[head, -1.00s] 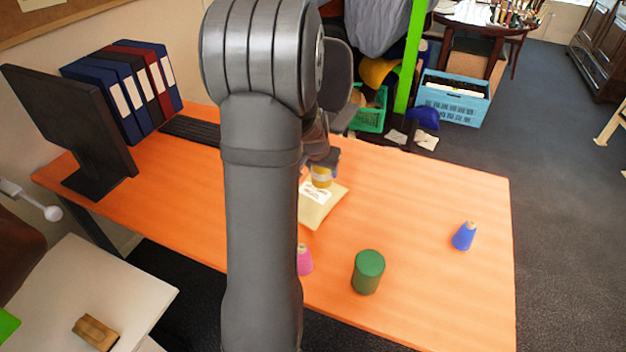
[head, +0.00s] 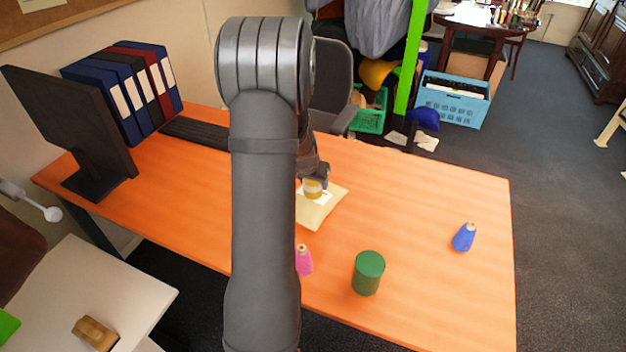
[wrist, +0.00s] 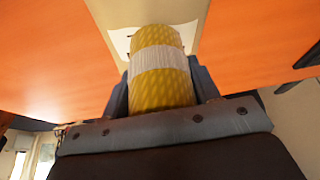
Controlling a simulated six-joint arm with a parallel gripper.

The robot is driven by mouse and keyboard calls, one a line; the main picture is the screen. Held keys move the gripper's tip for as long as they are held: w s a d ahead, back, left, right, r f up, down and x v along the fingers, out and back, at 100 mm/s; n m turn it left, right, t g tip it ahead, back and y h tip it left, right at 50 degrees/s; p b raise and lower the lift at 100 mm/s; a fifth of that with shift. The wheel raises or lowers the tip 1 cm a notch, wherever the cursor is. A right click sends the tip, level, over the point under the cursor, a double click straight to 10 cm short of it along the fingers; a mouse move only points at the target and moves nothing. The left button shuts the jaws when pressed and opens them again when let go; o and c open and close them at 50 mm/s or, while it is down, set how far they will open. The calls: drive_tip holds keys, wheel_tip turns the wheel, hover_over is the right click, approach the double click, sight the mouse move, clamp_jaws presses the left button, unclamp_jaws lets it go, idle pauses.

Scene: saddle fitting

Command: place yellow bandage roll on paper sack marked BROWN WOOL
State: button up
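The yellow bandage roll (wrist: 160,88), with a pale band around its middle, is between the two fingers of my gripper (wrist: 162,85) in the wrist view. The fingers press on its sides. In the head view the yellow roll (head: 313,188) shows under my gripper (head: 314,178), over the paper sack (head: 318,212). The sack is tan with a white label and lies flat on the orange table; its lettering is too small to read. The sack (wrist: 205,24) also shows behind the roll in the wrist view. I cannot tell whether the roll touches the sack.
A monitor (head: 75,130), a keyboard (head: 195,132) and binders (head: 125,90) are at the left. The table's right part is mostly clear.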

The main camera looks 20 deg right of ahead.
drive_tip(key=o, duration=0.4)
drive_tip(key=shift+r, duration=0.1)
drive_tip(key=v, duration=1.2)
drive_tip(key=x, duration=1.2)
drive_tip(key=shift+r, duration=1.65)
